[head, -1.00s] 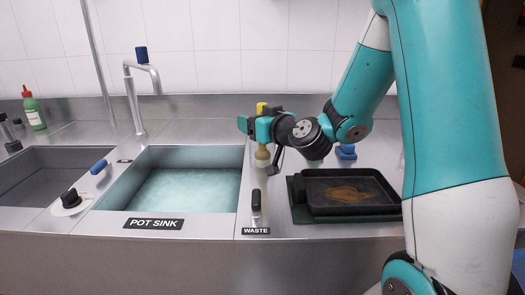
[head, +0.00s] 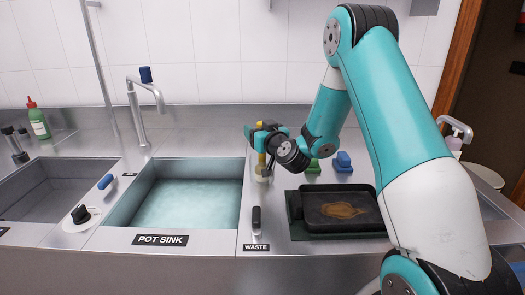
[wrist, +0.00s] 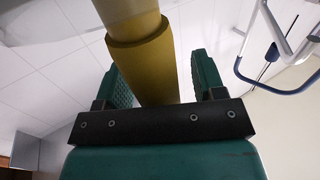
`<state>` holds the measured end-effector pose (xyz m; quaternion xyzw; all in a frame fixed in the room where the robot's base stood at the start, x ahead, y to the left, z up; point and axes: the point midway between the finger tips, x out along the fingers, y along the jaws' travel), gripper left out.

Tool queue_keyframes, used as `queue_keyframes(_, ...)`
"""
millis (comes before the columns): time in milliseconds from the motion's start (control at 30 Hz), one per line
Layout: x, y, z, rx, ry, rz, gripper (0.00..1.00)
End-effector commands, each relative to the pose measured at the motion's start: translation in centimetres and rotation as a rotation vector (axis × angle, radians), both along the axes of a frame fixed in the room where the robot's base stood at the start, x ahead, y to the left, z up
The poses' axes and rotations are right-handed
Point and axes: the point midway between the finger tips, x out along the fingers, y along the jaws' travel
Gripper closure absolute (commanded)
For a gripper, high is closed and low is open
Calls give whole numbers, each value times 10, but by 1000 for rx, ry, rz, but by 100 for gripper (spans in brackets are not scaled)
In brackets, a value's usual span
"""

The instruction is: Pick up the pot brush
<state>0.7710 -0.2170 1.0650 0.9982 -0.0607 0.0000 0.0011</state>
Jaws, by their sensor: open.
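The pot brush (head: 262,160) stands upright on the counter to the right of the pot sink, its yellow handle up and its pale lower end in or at a small holder; my gripper hides part of it. In the wrist view the yellow handle (wrist: 145,62) runs between the two green fingers. My gripper (head: 254,133) is at the handle's upper part. It also shows in the wrist view (wrist: 160,78), open, with gaps between the handle and both fingers.
The pot sink (head: 122,205) holds water, with a faucet (head: 135,108) behind it. A dark pan (head: 340,208) lies on a mat to the right. Blue (head: 343,161) and green (head: 313,165) items sit behind the pan.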

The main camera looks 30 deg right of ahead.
Motion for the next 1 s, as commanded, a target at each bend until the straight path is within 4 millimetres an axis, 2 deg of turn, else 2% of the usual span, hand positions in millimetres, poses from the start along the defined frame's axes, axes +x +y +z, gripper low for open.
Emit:
queue_keyframes(167, 0, 0, -1, 0, 0, 0, 37)
queue_keyframes(400, 0, 0, -1, 0, 0, 0, 90)
queue_keyframes(767, 0, 0, 4, 0, -1, 0, 91)
queue_keyframes(867, 0, 0, 13, -2, -3, 1, 91)
queue_keyframes(1000, 0, 1, 35, -2, -4, 1, 91)
